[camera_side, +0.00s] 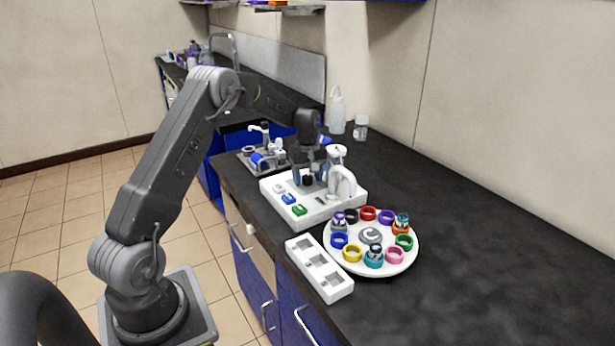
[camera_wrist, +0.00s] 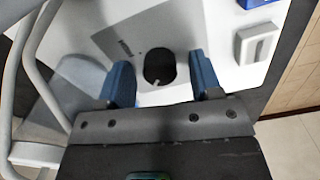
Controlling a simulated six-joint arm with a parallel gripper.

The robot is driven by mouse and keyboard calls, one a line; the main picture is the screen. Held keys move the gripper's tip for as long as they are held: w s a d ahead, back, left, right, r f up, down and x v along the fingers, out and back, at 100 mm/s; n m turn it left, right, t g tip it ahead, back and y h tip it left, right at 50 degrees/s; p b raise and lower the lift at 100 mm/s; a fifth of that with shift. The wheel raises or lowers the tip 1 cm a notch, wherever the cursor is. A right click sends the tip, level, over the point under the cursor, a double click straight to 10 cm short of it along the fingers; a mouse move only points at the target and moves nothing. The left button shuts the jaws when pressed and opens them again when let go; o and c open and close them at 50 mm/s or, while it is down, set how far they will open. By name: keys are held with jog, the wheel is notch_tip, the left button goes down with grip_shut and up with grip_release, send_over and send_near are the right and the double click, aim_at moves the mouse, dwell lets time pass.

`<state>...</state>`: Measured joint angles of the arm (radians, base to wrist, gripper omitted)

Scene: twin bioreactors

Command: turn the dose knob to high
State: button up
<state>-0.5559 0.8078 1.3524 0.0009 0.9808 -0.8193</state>
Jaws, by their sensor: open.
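The dose knob (camera_wrist: 159,66) is a dark round knob with a small white mark at its lower edge in the wrist view. It sits on the white bioreactor base (camera_side: 325,211), and in the side view it shows as a dark spot (camera_side: 307,181) under my wrist. My gripper (camera_wrist: 163,78) is open, with one blue finger on each side of the knob. Gaps show between the knob and both fingers in the wrist view. I cannot tell how deep the fingertips reach.
A pale switch (camera_wrist: 257,44) and blue (camera_side: 289,198) and green (camera_side: 300,210) controls line the base's front. A white curved part (camera_side: 343,183) stands close right of my gripper. A round carousel (camera_side: 370,252) of coloured rings and a white three-well block (camera_side: 320,267) stand nearer the camera.

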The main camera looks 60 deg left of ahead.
jog(key=shift+f, duration=0.1)
jog(key=shift+c, duration=0.4)
jog(key=c, duration=0.8)
jog(key=shift+c, duration=0.2)
jog(key=shift+m, duration=0.4)
jog(key=m, duration=0.3)
jog(key=shift+m, duration=0.4)
jog(key=m, duration=0.4)
jog(key=shift+m, duration=0.3)
jog(key=m, duration=0.8)
jog(key=shift+m, duration=0.3)
